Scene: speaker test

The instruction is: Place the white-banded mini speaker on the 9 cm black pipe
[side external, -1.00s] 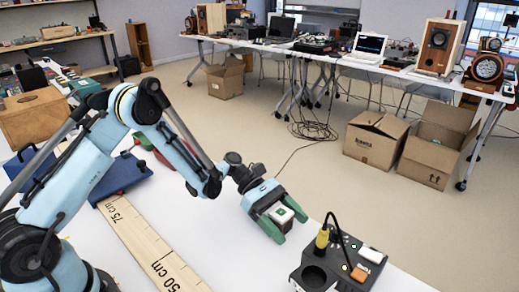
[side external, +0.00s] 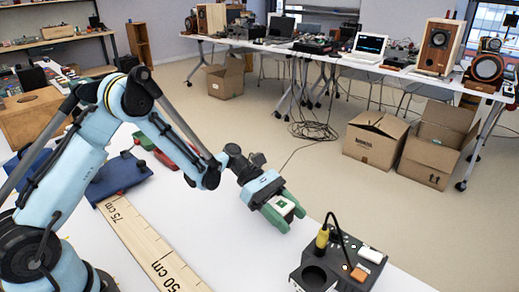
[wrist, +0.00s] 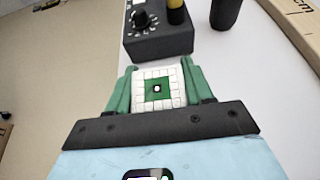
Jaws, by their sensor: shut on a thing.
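My gripper (side external: 285,213) is shut on a small white block with a green square and a dark centre on its face, seemingly the white-banded mini speaker (side external: 284,204). In the wrist view the speaker (wrist: 157,88) sits between the green fingers (wrist: 157,85); its lower sides are hidden. It is held in the air, up and left of the dark box. A black round tube, seemingly the black pipe (side external: 314,276), shows its open top beside the box at the bottom of the side view. In the wrist view the pipe (wrist: 229,13) stands beyond the gripper, right of the box.
The dark box (side external: 345,262) carries a yellow plug (side external: 322,237) with a cable, an orange part and a white part. A wooden ruler (side external: 150,245) lies on the white table. The table's far edge runs just beyond the gripper. Cardboard boxes stand on the floor behind.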

